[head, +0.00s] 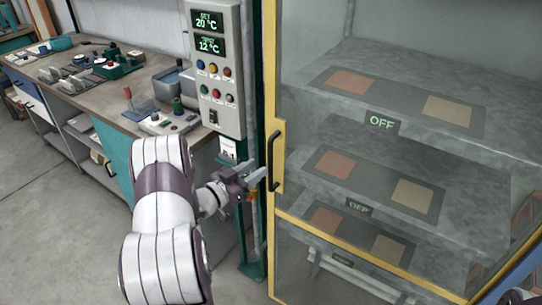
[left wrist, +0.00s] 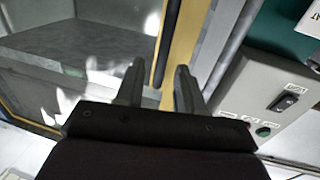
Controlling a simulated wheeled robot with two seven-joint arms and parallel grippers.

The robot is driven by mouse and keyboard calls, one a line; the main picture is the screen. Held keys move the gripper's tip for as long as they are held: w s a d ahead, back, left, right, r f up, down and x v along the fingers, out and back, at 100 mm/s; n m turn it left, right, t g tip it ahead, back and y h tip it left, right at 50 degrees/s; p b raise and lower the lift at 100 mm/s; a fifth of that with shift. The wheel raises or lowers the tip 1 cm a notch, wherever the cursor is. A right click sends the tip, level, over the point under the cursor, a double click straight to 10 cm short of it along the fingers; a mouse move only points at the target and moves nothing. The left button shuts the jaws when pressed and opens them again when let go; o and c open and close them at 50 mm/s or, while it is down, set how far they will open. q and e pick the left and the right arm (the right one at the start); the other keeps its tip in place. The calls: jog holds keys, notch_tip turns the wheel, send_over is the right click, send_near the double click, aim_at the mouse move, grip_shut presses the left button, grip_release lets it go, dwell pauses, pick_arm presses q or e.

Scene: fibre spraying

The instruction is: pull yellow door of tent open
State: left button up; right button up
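The tent door is a clear panel in a yellow frame (head: 268,75) and looks closed. Its black bar handle (head: 272,160) is upright on a yellow plate at the left edge. My left gripper (head: 256,178) is just left of the handle's lower part. In the left wrist view my left gripper (left wrist: 158,82) is open, with a gap between its fingers. The dark handle (left wrist: 168,42) shows beyond and between the fingertips, with the yellow frame (left wrist: 183,45) beside it. I cannot tell if they touch. My right gripper is not in view.
Inside the tent, grey shelves hold orange and tan panels (head: 348,82) and "OFF" displays (head: 382,122). A control box (head: 217,75) with buttons stands left of the door. A cluttered workbench (head: 90,95) is at the left. Floor at the far left is clear.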

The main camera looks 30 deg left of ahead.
aim_at(269, 160)
pick_arm(q)
jog(key=p+x, duration=0.1)
jog(key=x, duration=0.6)
jog(key=shift+w+a+f, duration=0.15)
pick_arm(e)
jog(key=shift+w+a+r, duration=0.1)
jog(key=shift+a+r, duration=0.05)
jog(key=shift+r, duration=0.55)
pick_arm(q)
jog(key=shift+a, duration=0.1)
jog(key=shift+c, duration=0.3)
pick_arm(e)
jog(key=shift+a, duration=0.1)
